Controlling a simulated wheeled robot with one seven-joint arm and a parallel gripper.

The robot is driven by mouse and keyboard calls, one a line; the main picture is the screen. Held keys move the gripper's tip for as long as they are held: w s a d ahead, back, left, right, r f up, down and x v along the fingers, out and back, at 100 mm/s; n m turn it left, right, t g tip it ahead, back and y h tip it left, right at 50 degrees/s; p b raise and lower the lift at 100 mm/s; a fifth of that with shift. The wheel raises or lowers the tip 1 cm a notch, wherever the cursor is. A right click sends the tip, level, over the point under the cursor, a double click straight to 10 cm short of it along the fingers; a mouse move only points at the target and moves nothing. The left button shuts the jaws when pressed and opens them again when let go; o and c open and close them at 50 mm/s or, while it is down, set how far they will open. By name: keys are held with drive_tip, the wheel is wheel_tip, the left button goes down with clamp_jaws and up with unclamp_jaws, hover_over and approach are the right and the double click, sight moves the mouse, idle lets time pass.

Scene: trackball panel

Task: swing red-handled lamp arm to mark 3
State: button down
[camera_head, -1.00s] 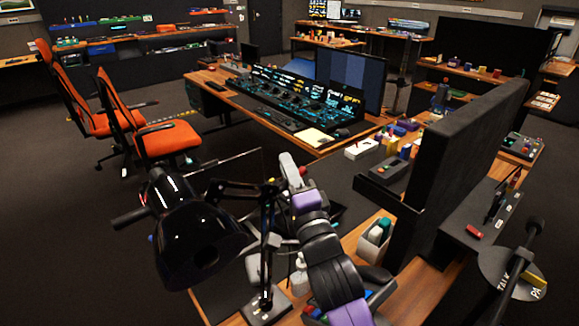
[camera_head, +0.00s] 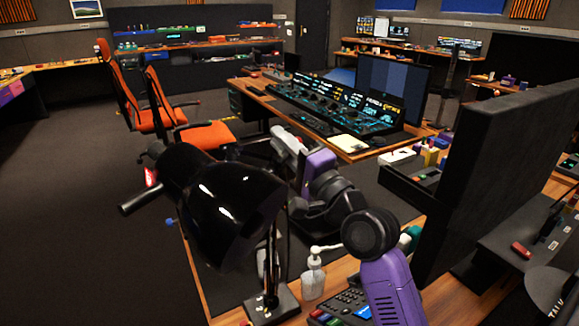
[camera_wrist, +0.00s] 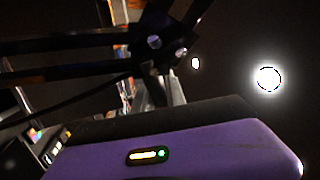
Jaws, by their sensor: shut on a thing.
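The black desk lamp has a large shade (camera_head: 225,205), a side bar with a small red part at the left, and a base (camera_head: 270,303) on the desk. In the wrist view its dark linked bars (camera_wrist: 65,58) meet at a bolted joint (camera_wrist: 163,40). My gripper (camera_wrist: 168,88) is at this joint, below it in the picture, and shut on the lamp arm. Its fingertips are mostly hidden, and in the head view they are behind the shade and linkage. I cannot make out the red handle at the grip. Mark 3 cannot be made out.
A pump bottle (camera_head: 313,275) and a keypad phone (camera_head: 343,308) stand close to the lamp base. A tall dark partition (camera_head: 490,150) rises at the right. A console desk (camera_head: 345,145) and orange chairs (camera_head: 207,135) are behind. Open floor lies at the left.

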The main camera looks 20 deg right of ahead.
drive_tip(key=shift+w+a+f+n+g+y+b, duration=0.1)
drive_tip(key=shift+w+a+n+g+y+b, duration=0.15)
drive_tip(key=shift+a+n+g+y+b, duration=0.65)
drive_tip(key=shift+w+a+r+n+g+y+b, duration=0.15)
drive_tip(key=shift+w+n+y+b, duration=0.2)
drive_tip(key=shift+y+b, duration=1.05)
drive_tip(key=shift+w+a+f+n+g+y+b, duration=0.2)
drive_tip(key=shift+a+n+g+y+b, duration=0.5)
drive_tip(key=shift+b, duration=0.8)
drive_tip(key=shift+d, duration=0.1)
drive_tip(key=c, duration=1.4)
unclamp_jaws()
drive_tip(key=shift+o, duration=0.2)
drive_tip(key=v, duration=0.7)
drive_tip(key=shift+s+d, duration=0.2)
drive_tip(key=shift+s, duration=0.1)
drive_tip(key=shift+f, duration=0.1)
